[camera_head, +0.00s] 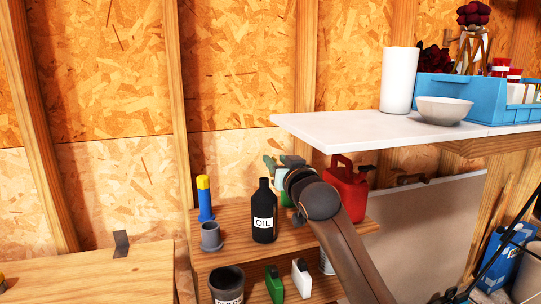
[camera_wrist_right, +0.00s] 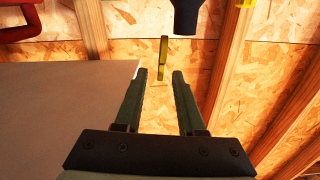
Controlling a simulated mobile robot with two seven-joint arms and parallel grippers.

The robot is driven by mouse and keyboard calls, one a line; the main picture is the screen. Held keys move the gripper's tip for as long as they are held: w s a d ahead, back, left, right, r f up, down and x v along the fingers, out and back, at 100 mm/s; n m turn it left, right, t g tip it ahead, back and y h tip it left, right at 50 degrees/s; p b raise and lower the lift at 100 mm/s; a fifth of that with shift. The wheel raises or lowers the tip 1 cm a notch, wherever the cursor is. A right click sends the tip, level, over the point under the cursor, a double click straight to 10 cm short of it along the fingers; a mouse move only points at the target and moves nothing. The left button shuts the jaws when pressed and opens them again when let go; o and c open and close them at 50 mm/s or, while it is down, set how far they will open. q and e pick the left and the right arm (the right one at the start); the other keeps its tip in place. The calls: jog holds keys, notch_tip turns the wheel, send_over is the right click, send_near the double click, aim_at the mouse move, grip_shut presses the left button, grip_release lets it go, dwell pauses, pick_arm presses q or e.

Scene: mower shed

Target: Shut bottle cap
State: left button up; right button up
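A black bottle (camera_head: 264,210) with a white OIL label stands upright on the wooden shelf. Its narrow neck is at the top; I cannot make out a separate cap. A blue bottle with a tall yellow top (camera_head: 204,197) stands to its left. My right gripper (camera_head: 270,164) is just above and right of the black bottle's neck, apart from it. My left gripper is not in view.
A red canister (camera_head: 346,188) stands right of my gripper, partly behind my arm. A grey funnel-like cup (camera_head: 211,236) stands on the shelf. A dark pot (camera_head: 227,284), green bottle (camera_head: 274,285) and white bottle (camera_head: 301,279) are below. A white tabletop (camera_head: 345,130) overhangs at right.

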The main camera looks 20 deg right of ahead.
aim_at(273, 157)
jog(key=shift+w+a, duration=0.1)
jog(key=shift+w, duration=2.55)
grip_shut()
